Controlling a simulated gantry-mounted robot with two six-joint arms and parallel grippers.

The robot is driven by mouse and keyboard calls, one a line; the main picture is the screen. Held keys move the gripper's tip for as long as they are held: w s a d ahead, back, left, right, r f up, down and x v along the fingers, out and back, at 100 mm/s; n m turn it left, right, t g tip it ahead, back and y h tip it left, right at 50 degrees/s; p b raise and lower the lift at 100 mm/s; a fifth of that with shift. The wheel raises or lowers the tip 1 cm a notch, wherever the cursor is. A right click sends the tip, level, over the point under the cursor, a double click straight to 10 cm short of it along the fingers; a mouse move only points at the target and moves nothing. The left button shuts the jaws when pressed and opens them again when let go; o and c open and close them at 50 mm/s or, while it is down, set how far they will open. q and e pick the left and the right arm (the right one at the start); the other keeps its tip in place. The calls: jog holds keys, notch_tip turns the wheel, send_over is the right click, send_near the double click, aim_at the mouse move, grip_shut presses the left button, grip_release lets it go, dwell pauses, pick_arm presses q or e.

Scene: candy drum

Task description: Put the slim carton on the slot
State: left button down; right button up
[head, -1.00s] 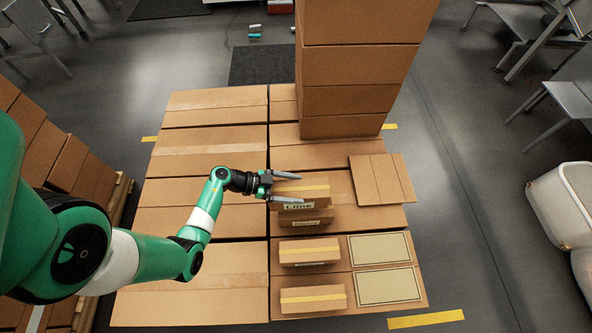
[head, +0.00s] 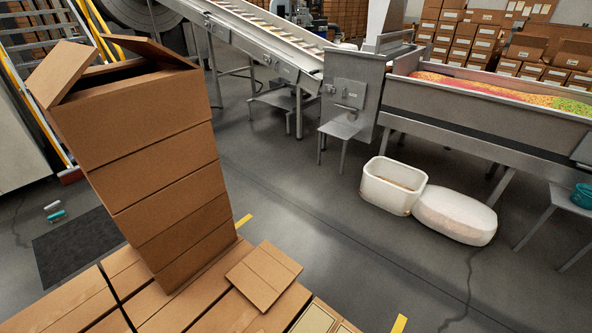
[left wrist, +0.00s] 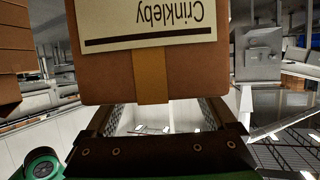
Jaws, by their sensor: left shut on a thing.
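A brown carton (left wrist: 150,72) fills the top middle of the left wrist view. It has a pale label reading "Crinkleby", upside down, and a tan tape strip. My left gripper (left wrist: 166,108) is shut on this carton; its fingertips are partly hidden by it. I cannot tell from this view whether it is the slim one. In the head view, a pale panel with a dark border (head: 316,320) shows at the bottom edge, cut off by the frame. I cannot tell if it is the slot. Neither gripper is in the head view.
A tall stack of boxes (head: 165,185) with an open top box stands at the left. A flat cardboard piece (head: 264,276) lies beside it. A white tub (head: 393,185) and a white sack-like shape (head: 455,215) are on the floor near a steel candy trough (head: 470,110).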

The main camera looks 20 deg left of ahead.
pick_arm(q)
jog(key=d+r, duration=0.1)
jog(key=r, duration=0.1)
jog(key=d+r, duration=0.1)
jog(key=r, duration=0.1)
jog(key=d+r, duration=0.1)
jog(key=r, duration=0.1)
jog(key=shift+d+r, duration=0.15)
jog(key=shift+d, duration=0.2)
notch_tip(320, 180, up, 37)
jog(key=n+y+p, duration=0.1)
jog(key=p, duration=3.7)
jog(key=shift+a+r+t, duration=0.15)
jog(key=shift+a+t, duration=0.2)
jog(key=shift+t, duration=0.05)
jog(key=shift+w, duration=0.1)
